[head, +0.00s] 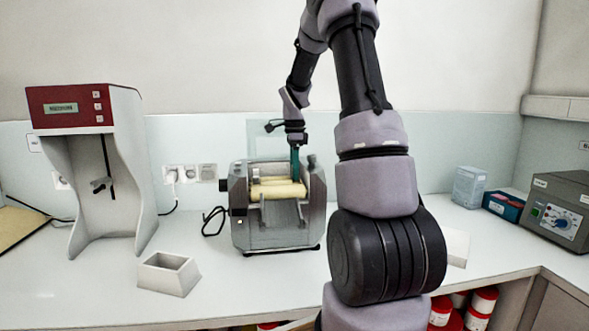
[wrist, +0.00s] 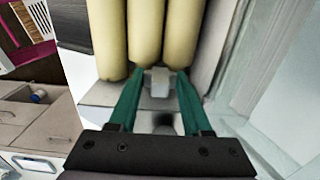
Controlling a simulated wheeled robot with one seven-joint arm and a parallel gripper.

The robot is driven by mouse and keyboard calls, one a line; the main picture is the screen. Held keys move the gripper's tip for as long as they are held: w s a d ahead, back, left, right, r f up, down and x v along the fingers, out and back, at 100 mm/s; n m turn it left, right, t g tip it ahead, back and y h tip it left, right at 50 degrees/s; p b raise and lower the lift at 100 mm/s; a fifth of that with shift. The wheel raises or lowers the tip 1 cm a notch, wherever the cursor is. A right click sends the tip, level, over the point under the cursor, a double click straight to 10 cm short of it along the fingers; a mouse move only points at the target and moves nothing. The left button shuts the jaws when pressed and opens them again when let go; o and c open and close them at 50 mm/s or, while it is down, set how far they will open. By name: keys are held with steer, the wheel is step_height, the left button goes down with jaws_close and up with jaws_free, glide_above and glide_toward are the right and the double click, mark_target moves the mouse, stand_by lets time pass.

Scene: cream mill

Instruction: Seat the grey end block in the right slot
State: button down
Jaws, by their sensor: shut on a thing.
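The grey end block (wrist: 160,82) is a small pale piece between the green fingertips of my gripper (wrist: 161,85) in the wrist view. My gripper is shut on it, at the ends of the cream rollers (wrist: 146,40). In the head view my gripper (head: 295,172) points down into the top of the grey mill (head: 275,237), towards its right side and behind the front roller (head: 278,191). The block cannot be made out there. The right slot is hidden or too small to tell, so I cannot tell whether the block is in it.
An empty pale open-topped box (head: 168,274) stands on the white counter, front left of the mill. A red-topped stand (head: 85,110) is at the left. A dark box with a dial (head: 558,212) is at the far right. The counter between box and mill is clear.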

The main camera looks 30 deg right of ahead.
steer(key=shift+s+f, duration=0.2)
steer(key=shift+f, duration=0.2)
stand_by(0.7)
steer(key=shift+c, duration=1.3)
jaws_free()
steer(key=shift+f, duration=0.1)
steer(key=r, duration=1.1)
steer(key=shift+w+r, duration=0.25)
steer(key=shift+r, duration=0.1)
steer(key=s+a+r+n+t, duration=0.2)
steer(key=s+a+n, duration=0.3)
steer(key=s, duration=0.4)
steer(key=s+a+r+n+t+y, duration=0.1)
steer(key=s+a+r+n+t, duration=0.1)
steer(key=s+a+n, duration=0.3)
steer(key=s+a+r+n+t+y, duration=0.1)
steer(key=s+a+n, duration=0.4)
steer(key=s, duration=0.8)
steer(key=shift+a+r+n+t, duration=0.2)
steer(key=shift+r+n+t, duration=0.35)
steer(key=shift+n+t, duration=0.55)
